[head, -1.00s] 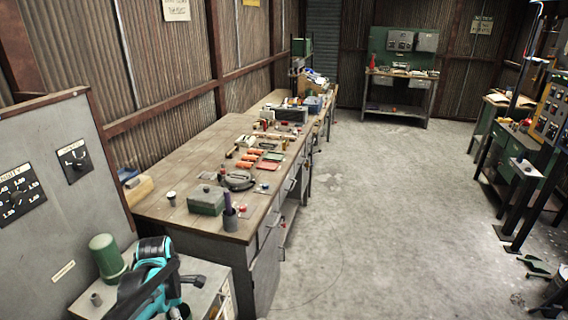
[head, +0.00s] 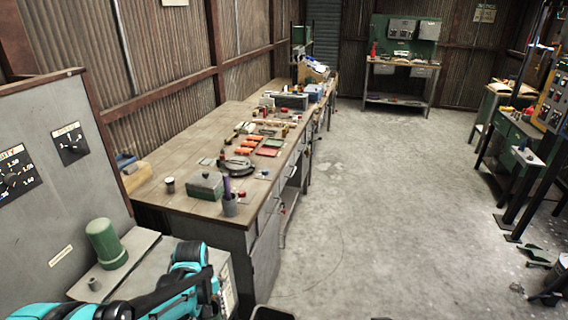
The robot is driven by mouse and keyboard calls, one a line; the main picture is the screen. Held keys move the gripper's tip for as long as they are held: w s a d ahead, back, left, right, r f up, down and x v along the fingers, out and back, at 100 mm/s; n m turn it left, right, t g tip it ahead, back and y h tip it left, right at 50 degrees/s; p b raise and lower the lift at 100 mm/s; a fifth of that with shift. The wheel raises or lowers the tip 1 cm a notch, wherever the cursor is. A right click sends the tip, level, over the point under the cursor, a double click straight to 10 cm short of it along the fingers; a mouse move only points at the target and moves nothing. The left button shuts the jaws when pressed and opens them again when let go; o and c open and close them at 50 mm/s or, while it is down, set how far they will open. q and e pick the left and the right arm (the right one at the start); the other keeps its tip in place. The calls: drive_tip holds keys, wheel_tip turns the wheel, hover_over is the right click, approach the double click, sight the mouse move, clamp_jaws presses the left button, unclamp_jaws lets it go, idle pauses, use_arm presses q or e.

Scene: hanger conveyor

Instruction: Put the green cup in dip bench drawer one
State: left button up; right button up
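A green, round-topped cylinder (head: 106,247) stands on a low light-grey bench (head: 146,246) at lower left. It is the nearest thing I see to a green cup, but I cannot tell that it is one. My teal and black left arm crosses the bottom left, in front of this bench and close to the cylinder. I cannot make out the left gripper's fingers. No right gripper shows. I cannot identify drawer one; the low bench's front is partly hidden by my arm.
A grey panel with dials (head: 60,200) rises behind. The long workbench (head: 185,125) carries a green box (head: 205,187), a grey pen holder (head: 229,205) and several tools. The concrete floor (head: 370,200) to the right is mostly clear.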

sight(218, 319)
use_arm(q)
drive_tip(key=f+m, duration=0.1)
drive_tip(key=d+f+m, duration=0.1)
drive_tip(key=m, duration=0.1)
drive_tip(key=d+f+m+b, duration=0.1)
drive_tip(key=m, duration=0.1)
drive_tip(key=shift+d, duration=0.25)
drive_tip(key=shift+s+d+f+m, duration=0.1)
drive_tip(key=shift+d+f+m, duration=0.2)
drive_tip(key=shift+m, duration=0.4)
drive_tip(key=shift+s+d+f+m, duration=0.1)
drive_tip(key=shift+d+f+m, duration=0.15)
drive_tip(key=shift+m, duration=0.45)
